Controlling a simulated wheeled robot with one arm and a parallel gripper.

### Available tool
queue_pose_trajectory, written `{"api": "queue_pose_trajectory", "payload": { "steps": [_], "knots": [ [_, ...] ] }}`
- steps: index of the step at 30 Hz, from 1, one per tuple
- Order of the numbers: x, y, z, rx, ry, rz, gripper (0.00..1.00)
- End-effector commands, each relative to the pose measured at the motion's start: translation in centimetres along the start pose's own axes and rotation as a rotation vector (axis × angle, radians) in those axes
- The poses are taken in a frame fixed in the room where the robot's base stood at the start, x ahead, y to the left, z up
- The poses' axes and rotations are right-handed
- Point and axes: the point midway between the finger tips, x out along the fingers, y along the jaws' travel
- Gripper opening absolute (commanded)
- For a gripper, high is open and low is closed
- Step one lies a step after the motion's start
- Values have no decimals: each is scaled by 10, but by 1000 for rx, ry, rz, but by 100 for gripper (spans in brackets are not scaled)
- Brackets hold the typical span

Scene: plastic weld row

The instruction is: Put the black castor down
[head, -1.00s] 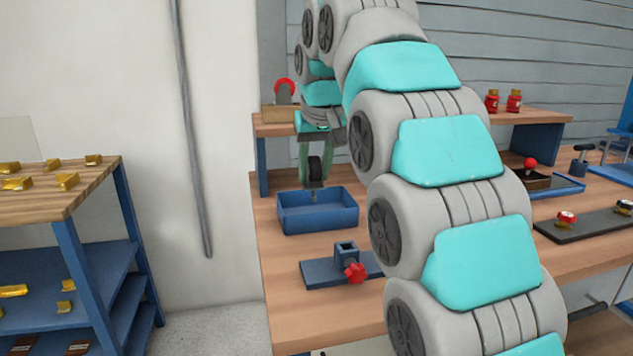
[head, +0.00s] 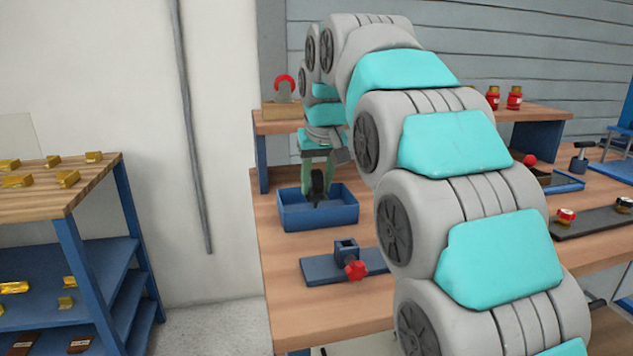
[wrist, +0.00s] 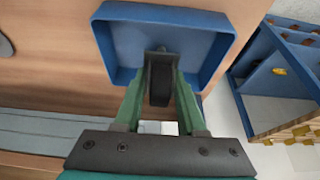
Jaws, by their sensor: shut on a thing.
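The black castor (head: 318,183) is held between the fingers of my gripper (head: 317,185), low over the blue tray (head: 318,218). In the wrist view the castor's wheel (wrist: 161,86) is between the two green fingers of my gripper (wrist: 160,90), with its stem end pointing into the tray (wrist: 217,48). The castor appears inside or just at the level of the tray's walls. I cannot tell whether it touches the floor of the tray. The tray looks otherwise empty.
A blue fixture with a red knob (head: 355,269) stands on the bench in front of the tray. A raised wooden shelf (head: 262,127) is behind it. A blue rack (head: 95,250) with gold pieces stands to the left, across a gap.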

Motion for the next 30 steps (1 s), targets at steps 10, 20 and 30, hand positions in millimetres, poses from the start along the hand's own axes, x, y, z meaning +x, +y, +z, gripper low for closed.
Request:
{"api": "queue_pose_trajectory", "payload": {
  "steps": [10, 20, 30],
  "knots": [
    [2, 0, 1, 0, -1, 0, 64],
    [0, 0, 0, 0, 0, 0, 70],
    [-61, 5, 9, 3, 5, 1, 70]
  ]
}}
